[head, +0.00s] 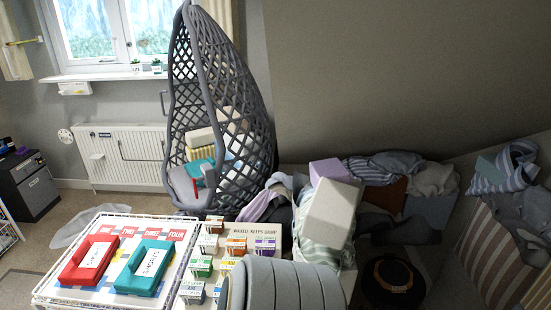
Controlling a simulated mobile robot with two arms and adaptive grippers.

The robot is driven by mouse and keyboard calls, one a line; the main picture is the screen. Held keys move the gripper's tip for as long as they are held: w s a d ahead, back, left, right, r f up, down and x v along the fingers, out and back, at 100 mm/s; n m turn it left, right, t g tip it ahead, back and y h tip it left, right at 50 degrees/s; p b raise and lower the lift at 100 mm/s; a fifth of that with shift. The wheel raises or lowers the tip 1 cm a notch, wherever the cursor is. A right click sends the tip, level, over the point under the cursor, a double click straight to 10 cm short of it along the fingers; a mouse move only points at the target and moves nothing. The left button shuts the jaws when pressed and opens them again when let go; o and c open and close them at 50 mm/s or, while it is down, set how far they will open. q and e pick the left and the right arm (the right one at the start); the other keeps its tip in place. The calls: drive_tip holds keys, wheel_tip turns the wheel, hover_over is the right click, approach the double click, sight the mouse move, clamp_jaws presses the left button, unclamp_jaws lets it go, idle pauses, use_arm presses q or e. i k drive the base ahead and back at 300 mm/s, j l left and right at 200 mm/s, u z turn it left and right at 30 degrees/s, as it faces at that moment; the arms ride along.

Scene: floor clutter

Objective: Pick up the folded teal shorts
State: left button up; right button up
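A folded teal item (145,267) with a white label, which seems to read "SHORTS", lies flat on a white-framed board (187,222) at the lower left in the head view. A folded red item (89,259) of similar shape, also labelled, lies just left of it. The two are close together, and nothing covers the teal one. Another teal piece (199,168) lies in the hanging chair, partly behind its lattice; I cannot tell what it is. Neither of my grippers is in view.
A grey lattice hanging chair (262,110) stands behind the board. Small labelled boxes (236,246) line the board's right side. A grey ribbed object (285,286) is at the front. Clothes and a cream block (331,212) pile up to the right. Carpet (45,240) shows at left.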

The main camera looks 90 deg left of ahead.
sight(141, 274)
drive_tip(key=u, duration=2.35)
drive_tip(key=l+u, duration=0.2)
drive_tip(key=u, duration=1.4)
drive_tip(key=i+z, duration=0.1)
drive_tip(key=z, duration=0.35)
drive_tip(key=i+j+z, duration=0.15)
drive_tip(key=j+z, duration=0.25)
drive_tip(key=j, duration=0.3)
drive_tip(key=j+z, duration=0.4)
drive_tip(key=j, duration=0.3)
